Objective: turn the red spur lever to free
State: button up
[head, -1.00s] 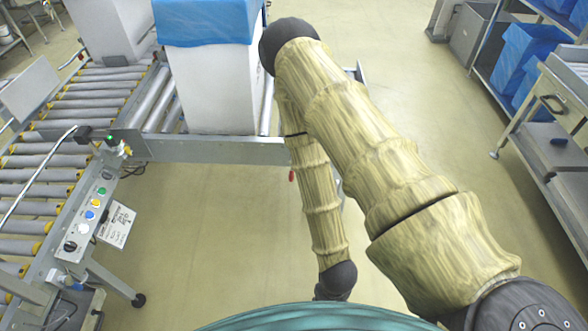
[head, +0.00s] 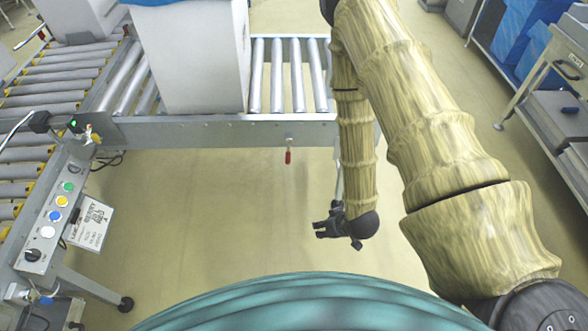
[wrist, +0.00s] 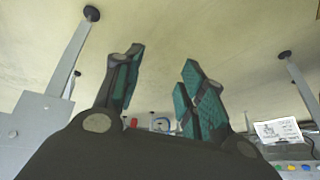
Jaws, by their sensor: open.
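The red spur lever (head: 288,156) hangs down from the front rail of the roller spur (head: 230,133) in the head view. My gripper (head: 318,229) is below and to the right of the lever, apart from it, with its fingers pointing left. In the wrist view my gripper (wrist: 160,85) has its two teal-padded fingers spread, with nothing between them. A small red spot, perhaps the lever, shows low in the wrist view behind the fingers; I cannot tell for sure.
A tall white box (head: 200,60) with a blue liner stands on the spur's rollers. A control panel (head: 57,215) with coloured buttons and a label stands at the left. Shelving with blue bins (head: 535,60) is at the right. The floor below the spur is clear.

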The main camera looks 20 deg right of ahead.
jog(key=w+f+n+t+y+b, duration=0.2)
jog(key=w+f+t+b, duration=0.15)
jog(key=w+b, duration=0.7)
jog(key=n+t+y+b, duration=0.5)
jog(key=y+b, duration=0.3)
jog(key=b, duration=0.8)
send_near(288, 150)
notch_tip(288, 150, down, 5)
jog(key=s+d, duration=0.1)
jog(key=b+x, duration=0.3)
jog(key=x, duration=0.7)
jog(key=shift+w+b, duration=0.25)
jog(key=shift+b, duration=0.1)
jog(key=shift+a+f, duration=0.1)
grip_shut()
